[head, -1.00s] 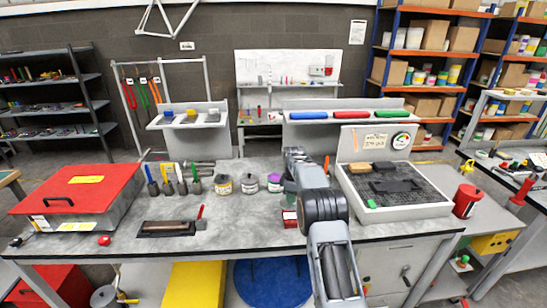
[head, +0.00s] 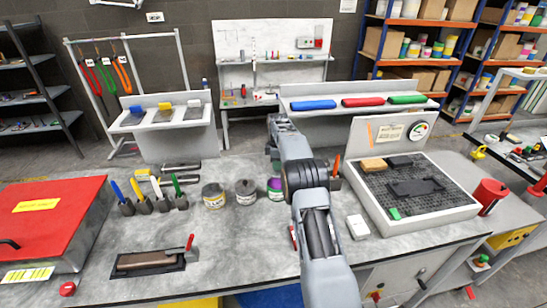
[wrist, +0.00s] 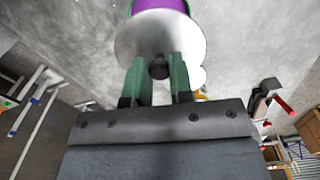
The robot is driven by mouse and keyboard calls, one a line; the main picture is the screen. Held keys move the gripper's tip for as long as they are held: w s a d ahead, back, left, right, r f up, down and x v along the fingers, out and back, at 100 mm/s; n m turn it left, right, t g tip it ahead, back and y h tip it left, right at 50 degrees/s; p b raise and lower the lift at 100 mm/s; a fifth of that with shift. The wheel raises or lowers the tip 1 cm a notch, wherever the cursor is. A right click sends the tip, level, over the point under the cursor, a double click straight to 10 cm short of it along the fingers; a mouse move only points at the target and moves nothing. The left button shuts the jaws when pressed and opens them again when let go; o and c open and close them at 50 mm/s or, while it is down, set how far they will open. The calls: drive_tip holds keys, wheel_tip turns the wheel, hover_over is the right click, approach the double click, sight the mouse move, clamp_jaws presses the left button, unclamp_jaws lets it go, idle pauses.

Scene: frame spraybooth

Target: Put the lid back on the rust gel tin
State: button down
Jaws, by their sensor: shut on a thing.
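My gripper (wrist: 158,80) is shut on the dark knob (wrist: 158,67) of a round, pale metal lid (wrist: 190,38) in the wrist view. A purple tin with a green edge (wrist: 160,6) shows just beyond the lid. I cannot tell whether the lid touches it. In the head view the purple tin (head: 275,189) stands partly behind my arm, and my arm hides the gripper and lid. A tin with a yellowish label (head: 214,196) and a grey tin (head: 246,191) stand to its left. The labels are too small to read, so I cannot tell which is rust gel.
A white box (head: 357,227) lies right of my arm, before a grey perforated tray (head: 447,215). Upright coloured-handled tools (head: 152,200) stand left of the tins. A dark mat with a brown block (head: 146,263) lies at front left. The bench middle is fairly clear.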

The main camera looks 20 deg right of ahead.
drive_tip(key=shift+w+f, duration=0.15)
drive_tip(key=shift+a+f+b, duration=0.1)
drive_tip(key=shift+f+b, duration=0.5)
drive_tip(key=shift+b, duration=0.15)
wheel_tip(320, 180, down, 3)
drive_tip(key=b, duration=0.3)
drive_tip(key=shift+f, duration=0.9)
idle(0.6)
drive_tip(key=shift+f+p, duration=0.15)
drive_tip(key=shift+p, duration=0.35)
idle(1.3)
drive_tip(key=c, duration=0.9)
unclamp_jaws()
drive_tip(key=shift+o, duration=0.3)
